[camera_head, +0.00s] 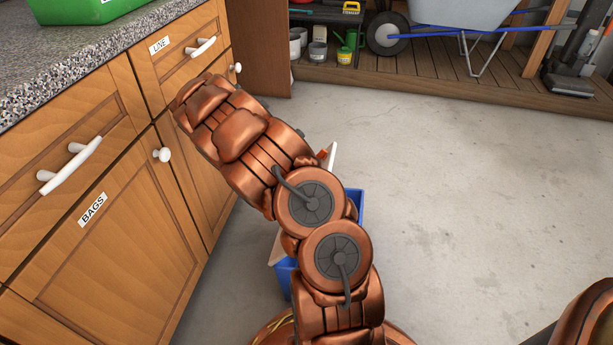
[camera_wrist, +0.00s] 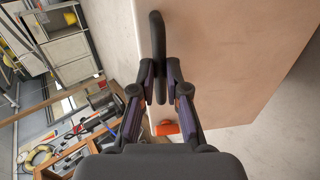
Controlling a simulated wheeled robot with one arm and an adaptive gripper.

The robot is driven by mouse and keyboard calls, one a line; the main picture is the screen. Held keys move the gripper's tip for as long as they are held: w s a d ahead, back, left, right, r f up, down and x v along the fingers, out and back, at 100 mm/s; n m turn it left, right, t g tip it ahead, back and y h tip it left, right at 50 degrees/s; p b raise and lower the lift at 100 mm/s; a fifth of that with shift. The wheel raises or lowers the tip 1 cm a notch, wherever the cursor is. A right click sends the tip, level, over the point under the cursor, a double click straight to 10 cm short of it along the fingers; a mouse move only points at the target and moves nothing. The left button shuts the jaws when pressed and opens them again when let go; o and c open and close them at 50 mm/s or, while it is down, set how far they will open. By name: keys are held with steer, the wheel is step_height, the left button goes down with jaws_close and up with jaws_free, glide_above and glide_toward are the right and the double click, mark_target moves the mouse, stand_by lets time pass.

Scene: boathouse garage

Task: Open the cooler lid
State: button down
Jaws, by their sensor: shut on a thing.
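The cooler is mostly hidden behind my arm in the head view; parts of its blue body (camera_head: 287,274) show on both sides of the arm. A pale edge that looks like its lid (camera_head: 333,157) sticks up past the arm, with a small orange part beside it. In the wrist view the pale lid panel (camera_wrist: 225,60) fills much of the picture, tilted, with an orange piece (camera_wrist: 167,128) at its edge. My gripper (camera_wrist: 161,80) is shut on a dark bar handle (camera_wrist: 157,35) by that panel. The gripper is hidden in the head view. How far the lid stands open is unclear.
Wooden cabinets with white handles (camera_head: 70,165) stand close on the left, under a speckled counter with a green bin (camera_head: 95,8). A wooden platform at the back holds a wheelbarrow (camera_head: 450,15) and pots. The concrete floor (camera_head: 480,200) on the right is clear.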

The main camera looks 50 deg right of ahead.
steer(key=shift+w+a+f, duration=0.15)
steer(key=shift+f, duration=0.1)
stand_by(0.5)
stand_by(0.5)
steer(key=c, duration=1.2)
jaws_free()
steer(key=shift+r, duration=0.1)
steer(key=shift+r, duration=0.1)
steer(key=shift+v, duration=3.6)
